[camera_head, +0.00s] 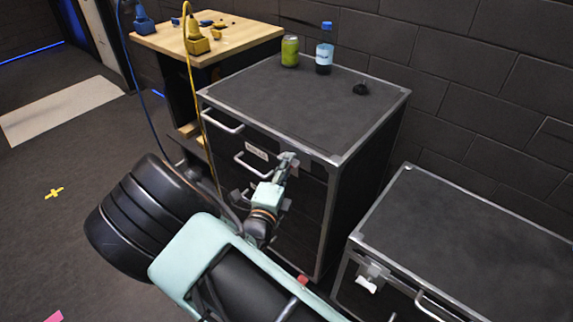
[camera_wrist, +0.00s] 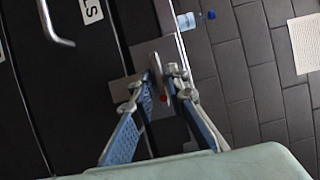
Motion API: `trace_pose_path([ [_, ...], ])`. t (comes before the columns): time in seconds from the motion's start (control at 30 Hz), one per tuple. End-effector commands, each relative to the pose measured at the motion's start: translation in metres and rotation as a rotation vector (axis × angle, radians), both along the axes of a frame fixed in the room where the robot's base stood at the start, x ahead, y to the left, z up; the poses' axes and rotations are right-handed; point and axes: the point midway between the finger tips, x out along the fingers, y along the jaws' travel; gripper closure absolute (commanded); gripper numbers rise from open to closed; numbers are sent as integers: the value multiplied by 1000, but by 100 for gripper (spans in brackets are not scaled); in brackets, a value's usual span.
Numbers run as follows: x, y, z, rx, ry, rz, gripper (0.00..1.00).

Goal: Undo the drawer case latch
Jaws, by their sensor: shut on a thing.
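The drawer case (camera_head: 330,215) is a black cabinet with metal edges and pale bar handles on its front. Its latch (camera_wrist: 157,66) is a grey metal piece on a plate at the front edge, seen in the wrist view between my fingertips. My gripper (camera_wrist: 155,88) has blue fingers with grey tips and is shut on the latch. In the head view my gripper (camera_head: 286,166) is at the upper right of the case's front, beside a drawer handle (camera_head: 250,165). The gripper and arm hide part of the latch and the lower drawers.
A second black case (camera_head: 470,240) with a white latch (camera_head: 367,284) is at right. A wooden workbench (camera_head: 240,36) with yellow tools stands behind left. Open floor lies left.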

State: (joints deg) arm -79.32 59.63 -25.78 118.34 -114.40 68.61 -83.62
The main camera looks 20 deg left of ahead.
Motion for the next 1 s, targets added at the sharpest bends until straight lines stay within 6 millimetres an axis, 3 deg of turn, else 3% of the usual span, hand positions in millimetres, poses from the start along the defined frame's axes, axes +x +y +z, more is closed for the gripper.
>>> trace_pose_path([
  [0.27, 0, 0, -4, 136, -57, 1, 100],
  [1.0, 1, 3, -9, 780, -322, 1, 100],
])
